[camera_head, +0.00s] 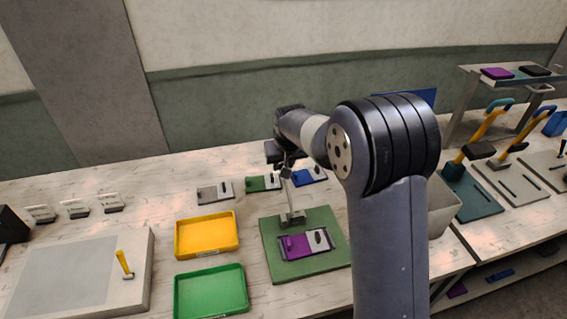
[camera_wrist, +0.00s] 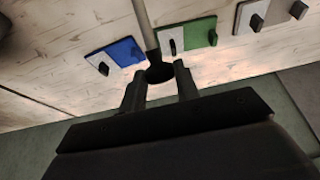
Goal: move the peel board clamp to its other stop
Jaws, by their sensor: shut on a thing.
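The peel board (camera_head: 275,265) is a green mat on the table at the middle. Its clamp (camera_head: 292,217) is a grey block at the board's back edge with a pale lever rising from it, tilted slightly. A purple and grey foil die (camera_head: 293,246) lies on the board in front of the clamp. My gripper (camera_head: 284,165) is at the top of the lever. In the wrist view my gripper (camera_wrist: 160,80) has its fingers on either side of a dark round knob (camera_wrist: 159,72), with the pale lever (camera_wrist: 146,25) running away from it. My arm hides the board's right side.
Grey, green and blue plates (camera_head: 263,183) lie behind the board. A yellow tray (camera_head: 207,235) and a green tray (camera_head: 211,291) stand left. A grey bin (camera_head: 441,208) and presses with yellow levers (camera_head: 490,125) stand right.

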